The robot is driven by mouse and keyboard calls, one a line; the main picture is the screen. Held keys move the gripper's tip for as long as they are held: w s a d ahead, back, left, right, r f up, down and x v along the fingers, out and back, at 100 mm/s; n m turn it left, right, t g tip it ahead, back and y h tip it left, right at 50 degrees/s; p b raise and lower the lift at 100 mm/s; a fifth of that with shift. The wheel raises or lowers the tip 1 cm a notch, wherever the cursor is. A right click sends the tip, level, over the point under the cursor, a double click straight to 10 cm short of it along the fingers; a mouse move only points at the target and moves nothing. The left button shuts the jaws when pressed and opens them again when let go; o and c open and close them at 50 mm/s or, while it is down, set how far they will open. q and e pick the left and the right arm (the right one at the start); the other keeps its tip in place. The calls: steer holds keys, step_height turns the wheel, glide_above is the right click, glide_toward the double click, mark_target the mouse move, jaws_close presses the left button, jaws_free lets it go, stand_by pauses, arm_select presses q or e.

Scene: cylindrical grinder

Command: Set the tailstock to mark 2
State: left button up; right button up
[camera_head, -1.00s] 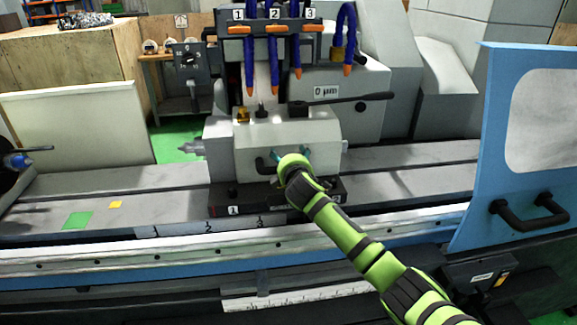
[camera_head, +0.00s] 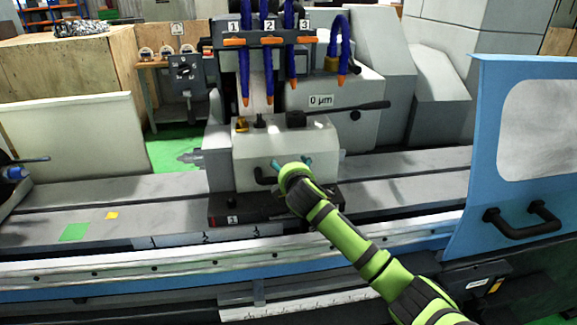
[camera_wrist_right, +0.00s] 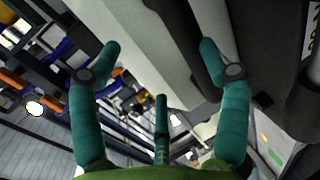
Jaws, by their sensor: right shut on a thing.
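The tailstock (camera_head: 250,163) is a light grey block on a black base (camera_head: 275,212), standing on the grey machine bed. A white plate numbered 1 (camera_head: 233,219) sits at the base's left front. The bed's front strip carries marks 1 (camera_head: 153,242), 2 (camera_head: 205,237) and 3 (camera_head: 258,231). The base's left end lies about above mark 2, and mark 3 lies below its front. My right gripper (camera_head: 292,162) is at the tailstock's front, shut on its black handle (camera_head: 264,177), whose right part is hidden. The teal fingers (camera_wrist_right: 160,60) flank dark and pale parts in the wrist view.
A black lever (camera_head: 345,112) points right from the tailstock's top. Blue coolant hoses (camera_head: 268,75) hang above it. A blue door (camera_head: 475,170) with a black handle stands at the right. The bed (camera_head: 95,205) is largely clear left of the tailstock, with green and yellow patches.

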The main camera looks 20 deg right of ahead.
steer(key=p+v, duration=0.1)
steer(key=v, duration=0.1)
steer(key=p+v, duration=0.1)
steer(key=v, duration=0.1)
steer(key=p+v, duration=0.2)
steer(key=v, duration=0.1)
steer(key=shift+w+r, duration=0.1)
steer(key=shift+r, duration=0.25)
steer(key=shift+s+a+f, duration=0.1)
steer(key=shift+s, duration=0.25)
steer(key=shift+p, duration=0.55)
